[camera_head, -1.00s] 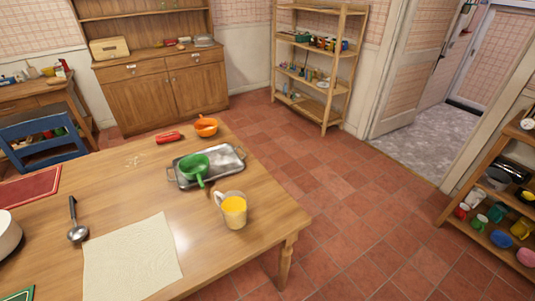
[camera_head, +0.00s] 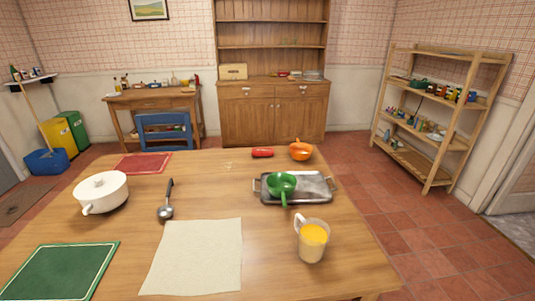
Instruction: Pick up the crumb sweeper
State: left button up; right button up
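A small red object (camera_head: 262,153), which looks like the crumb sweeper, lies on the far part of the wooden table (camera_head: 200,200), just left of an orange pan (camera_head: 300,151). It is small in view and its details are hard to make out. Nothing covers it. Neither of my grippers is in view.
A metal tray (camera_head: 318,188) with a green strainer (camera_head: 282,184), a pitcher of yellow liquid (camera_head: 312,241), a ladle (camera_head: 166,205), a white pot (camera_head: 102,192), a cloth (camera_head: 195,257) and green (camera_head: 60,270) and red (camera_head: 143,163) mats lie on the table. A blue chair (camera_head: 163,133) stands behind.

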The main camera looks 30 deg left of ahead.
aim_at(256, 152)
jog(key=i+l+z, duration=0.35)
jog(key=l+z, duration=0.15)
jog(key=i+l+z, duration=0.75)
jog(key=i+z, duration=0.2)
jog(key=i+l+u, duration=0.1)
jog(key=i+u, duration=0.25)
jog(key=i, duration=0.15)
jog(key=i+l+u, duration=0.3)
jog(key=i, duration=0.25)
jog(key=i+j+u, duration=0.15)
jog(key=u, duration=0.25)
jog(key=i+j+u, duration=0.1)
jog(key=i+u, duration=0.15)
jog(key=u, duration=0.15)
jog(key=i+u, duration=0.25)
jog(key=u, duration=0.15)
jog(key=i+u, duration=0.2)
jog(key=u, duration=0.2)
jog(key=i+u, duration=0.35)
jog(key=i, duration=0.15)
jog(key=i+l+u, duration=0.2)
jog(key=i+u, duration=0.15)
jog(key=i, duration=0.15)
jog(key=i+l+u, duration=0.7)
jog(key=i+l, duration=0.1)
jog(key=i, duration=0.1)
